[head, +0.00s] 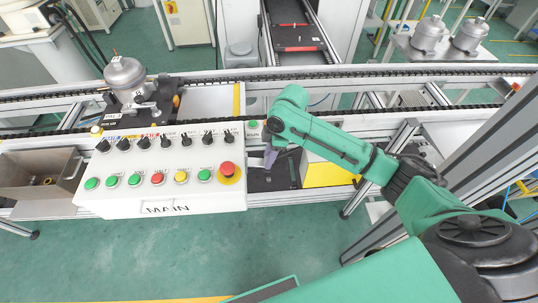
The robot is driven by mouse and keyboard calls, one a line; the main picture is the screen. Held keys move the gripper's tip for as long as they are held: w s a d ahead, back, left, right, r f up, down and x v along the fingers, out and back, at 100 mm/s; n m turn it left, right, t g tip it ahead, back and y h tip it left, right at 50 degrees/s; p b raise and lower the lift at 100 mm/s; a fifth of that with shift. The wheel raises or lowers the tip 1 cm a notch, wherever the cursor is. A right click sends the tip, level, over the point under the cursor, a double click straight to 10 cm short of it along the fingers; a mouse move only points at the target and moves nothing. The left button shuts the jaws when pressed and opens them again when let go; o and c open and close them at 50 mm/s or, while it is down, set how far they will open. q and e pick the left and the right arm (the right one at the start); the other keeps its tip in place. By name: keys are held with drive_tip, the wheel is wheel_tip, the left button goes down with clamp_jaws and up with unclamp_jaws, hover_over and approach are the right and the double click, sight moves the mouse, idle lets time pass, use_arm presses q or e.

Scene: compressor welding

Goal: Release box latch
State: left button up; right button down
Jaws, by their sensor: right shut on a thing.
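The white control box (160,197) marked MAIN stands at the front left, with a row of black knobs and coloured push buttons on its sloped top. My right arm comes in from the right. My right gripper (269,157) is small in the head view, low against the right side of the box, near its upper right corner. It is shut on the box latch there. The latch itself is hidden by the gripper and too small to make out. My left gripper is not in view.
A conveyor rail (330,76) runs across behind the box. A grey compressor (126,75) sits on a fixture behind it. An open bin (40,175) with small parts is at the left. Two more compressors (429,36) stand at the back right. An aluminium post (480,140) rises at the right.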

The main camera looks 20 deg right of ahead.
drive_tip(key=shift+c, duration=2.4)
unclamp_jaws()
drive_tip(key=b+v, duration=0.1)
drive_tip(key=v, duration=1.3)
drive_tip(key=shift+r, duration=0.25)
drive_tip(key=shift+s, duration=0.1)
